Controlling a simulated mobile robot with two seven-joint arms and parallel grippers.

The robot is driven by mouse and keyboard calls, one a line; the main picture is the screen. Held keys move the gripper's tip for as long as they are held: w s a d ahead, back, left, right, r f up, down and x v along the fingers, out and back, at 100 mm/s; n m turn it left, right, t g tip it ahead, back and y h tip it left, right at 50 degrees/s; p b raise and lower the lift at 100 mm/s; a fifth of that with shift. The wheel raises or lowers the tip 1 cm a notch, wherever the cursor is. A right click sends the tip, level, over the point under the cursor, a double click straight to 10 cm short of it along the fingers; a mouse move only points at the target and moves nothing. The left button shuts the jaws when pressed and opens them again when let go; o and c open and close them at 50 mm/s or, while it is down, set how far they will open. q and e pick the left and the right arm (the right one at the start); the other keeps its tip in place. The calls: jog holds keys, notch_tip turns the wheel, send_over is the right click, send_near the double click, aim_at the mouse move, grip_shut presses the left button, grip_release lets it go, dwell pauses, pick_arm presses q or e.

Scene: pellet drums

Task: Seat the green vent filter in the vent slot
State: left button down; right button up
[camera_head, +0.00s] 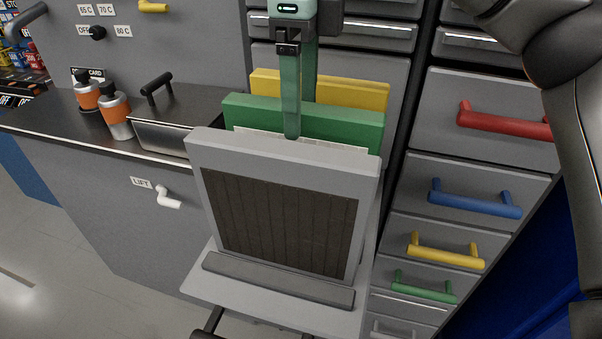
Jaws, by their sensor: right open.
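The green vent filter (350,127) stands upright between a grey panel in front and a yellow panel behind. Its top edge shows; most of its face is hidden by the grey panel. My right gripper (300,119) points down over it with green fingers. One finger hangs in front of the green filter, and the other goes down behind its top edge, in front of the yellow panel. The fingers are apart; I cannot tell whether they touch the filter. My left gripper is out of view. I cannot make out the vent slot for certain.
The grey panel (367,163) with a dark pleated face stands on a grey lipped shelf (200,287). The yellow panel (350,92) is behind. Drawers with red (505,122), blue (475,200) and yellow (445,252) handles are on the right. A counter with orange-banded bottles (115,108) is left.

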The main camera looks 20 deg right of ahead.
jog(key=shift+f, duration=0.55)
grip_shut()
dwell(1.0)
